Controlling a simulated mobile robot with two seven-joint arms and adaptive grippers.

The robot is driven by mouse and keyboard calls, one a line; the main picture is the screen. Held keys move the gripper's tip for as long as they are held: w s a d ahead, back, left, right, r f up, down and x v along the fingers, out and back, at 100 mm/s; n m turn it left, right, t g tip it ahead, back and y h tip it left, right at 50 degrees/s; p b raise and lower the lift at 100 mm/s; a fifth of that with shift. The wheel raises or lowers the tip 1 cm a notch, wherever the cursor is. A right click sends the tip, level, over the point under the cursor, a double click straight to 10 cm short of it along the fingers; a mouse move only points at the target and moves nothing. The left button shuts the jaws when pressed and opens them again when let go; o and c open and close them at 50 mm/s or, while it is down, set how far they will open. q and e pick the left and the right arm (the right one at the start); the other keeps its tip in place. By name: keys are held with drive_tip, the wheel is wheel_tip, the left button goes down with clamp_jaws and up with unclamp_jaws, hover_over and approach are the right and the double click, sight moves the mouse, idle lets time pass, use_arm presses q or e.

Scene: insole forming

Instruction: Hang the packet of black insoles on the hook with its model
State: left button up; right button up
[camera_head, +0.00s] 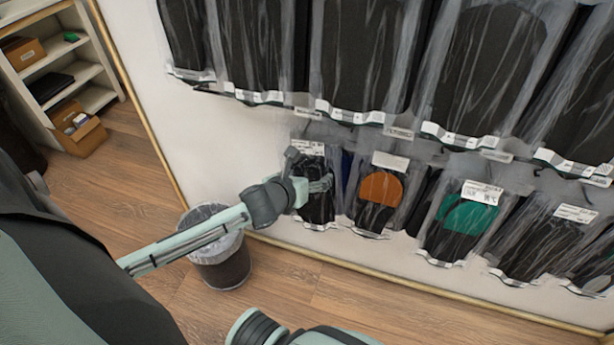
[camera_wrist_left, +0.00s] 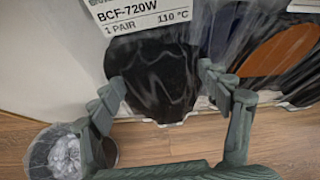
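A clear packet of black insoles (camera_head: 317,207) is at the left end of the lower row on the wall. Its white label reads BCF-720W, 1 PAIR, 110 °C in the left wrist view, where the packet (camera_wrist_left: 155,75) hangs upright. My left gripper (camera_head: 318,185) is in front of this packet. In the left wrist view its fingers (camera_wrist_left: 162,80) are spread wide, one near each side edge of the packet, and look open; I cannot tell whether they touch it. The hook behind the packet is hidden. My right gripper is not in view.
Packets with orange (camera_head: 380,187) and green (camera_head: 467,222) insoles hang to the right, with large black packets above. A lined waste bin (camera_head: 222,262) stands on the wood floor below. A shelf with boxes (camera_head: 78,128) is at the far left.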

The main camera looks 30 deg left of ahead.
use_arm(q)
drive_tip(key=shift+o, duration=0.9)
drive_tip(key=v, duration=1.2)
drive_tip(key=x, duration=1.2)
drive_tip(key=shift+s+d+r, duration=0.1)
drive_tip(key=shift+s+r, duration=0.2)
drive_tip(key=shift+r, duration=0.05)
